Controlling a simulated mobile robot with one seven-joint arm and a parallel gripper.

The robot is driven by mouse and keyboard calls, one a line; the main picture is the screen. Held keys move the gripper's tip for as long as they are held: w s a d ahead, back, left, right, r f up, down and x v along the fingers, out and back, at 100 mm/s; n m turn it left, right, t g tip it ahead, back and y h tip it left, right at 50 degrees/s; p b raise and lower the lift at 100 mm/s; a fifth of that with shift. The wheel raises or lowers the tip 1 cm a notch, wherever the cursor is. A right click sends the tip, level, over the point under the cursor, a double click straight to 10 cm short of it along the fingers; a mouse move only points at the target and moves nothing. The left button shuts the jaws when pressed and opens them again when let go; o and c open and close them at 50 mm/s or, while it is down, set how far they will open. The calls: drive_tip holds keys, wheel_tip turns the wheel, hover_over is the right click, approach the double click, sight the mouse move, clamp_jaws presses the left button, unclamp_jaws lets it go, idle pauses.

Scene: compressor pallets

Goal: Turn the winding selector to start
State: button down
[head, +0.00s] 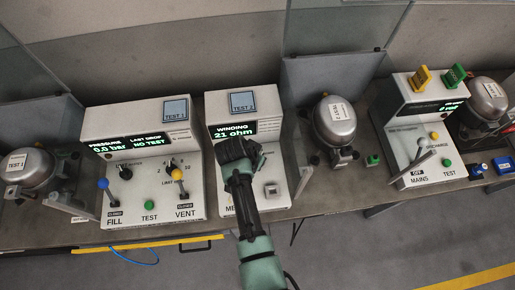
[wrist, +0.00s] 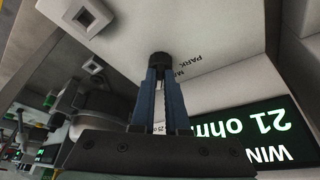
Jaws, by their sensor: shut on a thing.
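The winding test box (head: 218,104) stands at the middle of the bench, and its display (head: 232,130) reads "WINDING 21 ohm". My gripper (wrist: 163,74) is shut on the black knob of the winding selector (wrist: 161,57) on the box's pale front panel. In the head view my gripper and arm cover the selector. In the wrist view the panel appears upside down, with "PARK" and part of another label beside the knob. The display (wrist: 235,130) also shows there. The knob's pointer direction and a start mark cannot be made out.
A pressure box (head: 140,125) with levers stands to the left, and a mains box (head: 405,125) to the right. Silver compressors (head: 335,120) stand between and beside the boxes. A square socket (head: 271,189) is on the winding panel, right of my arm.

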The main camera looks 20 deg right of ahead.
drive_tip(key=shift+w+a+m+g+b, duration=0.1)
drive_tip(key=shift+m+g+b, duration=0.35)
drive_tip(key=shift+m, duration=0.65)
drive_tip(key=c, duration=0.9)
unclamp_jaws()
drive_tip(key=b+v, duration=0.1)
drive_tip(key=v, duration=1.2)
drive_tip(key=shift+a+f, duration=0.1)
drive_tip(key=shift+a, duration=0.1)
drive_tip(key=shift+w, duration=0.1)
